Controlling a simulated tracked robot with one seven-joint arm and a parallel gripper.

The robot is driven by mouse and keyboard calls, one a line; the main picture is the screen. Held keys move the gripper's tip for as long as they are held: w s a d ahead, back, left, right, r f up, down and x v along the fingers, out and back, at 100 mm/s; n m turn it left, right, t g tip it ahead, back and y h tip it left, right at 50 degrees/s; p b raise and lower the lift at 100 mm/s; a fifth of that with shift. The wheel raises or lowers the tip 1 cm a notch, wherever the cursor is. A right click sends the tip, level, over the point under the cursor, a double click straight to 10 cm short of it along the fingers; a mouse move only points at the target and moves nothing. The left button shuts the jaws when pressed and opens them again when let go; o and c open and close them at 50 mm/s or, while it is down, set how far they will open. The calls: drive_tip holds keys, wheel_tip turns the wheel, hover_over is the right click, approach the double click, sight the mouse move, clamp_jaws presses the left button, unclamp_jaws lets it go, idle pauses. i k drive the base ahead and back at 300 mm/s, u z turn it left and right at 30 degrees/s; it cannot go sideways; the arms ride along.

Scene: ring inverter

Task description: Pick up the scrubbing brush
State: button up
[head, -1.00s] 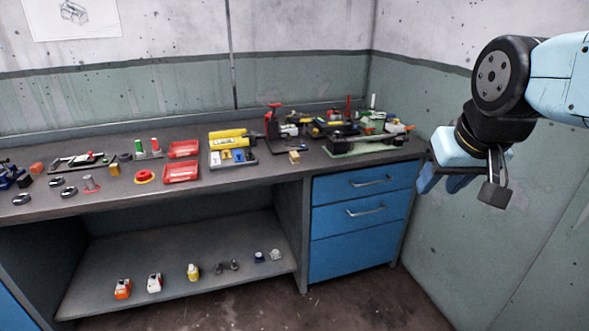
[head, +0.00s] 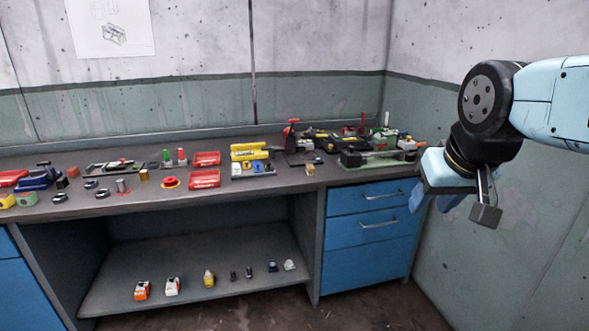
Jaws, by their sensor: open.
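I cannot pick out the scrubbing brush for certain. A small tan block (head: 310,169) on the bench, right of the yellow items, may be it, but it is too small to tell. My gripper (head: 436,199) is at the right of the head view, high in front of the blue drawers' right edge. Its bluish fingers are apart and empty, pointing down. It touches nothing that I can see, and the tan block is well to its left.
The grey workbench (head: 130,207) carries many small items: red trays (head: 205,179), a yellow tool (head: 249,152) and a green-based device (head: 378,158). Blue drawers (head: 370,232) stand below right. A lower shelf (head: 190,300) holds several bottles and small parts. Walls close the back and right.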

sight(310, 168)
drive_tip(key=u, duration=0.1)
drive_tip(key=i, duration=1.85)
drive_tip(key=z, duration=0.7)
drive_tip(key=k, duration=0.75)
drive_tip(key=z, duration=0.15)
drive_tip(key=i, duration=0.75)
drive_tip(key=u, duration=0.1)
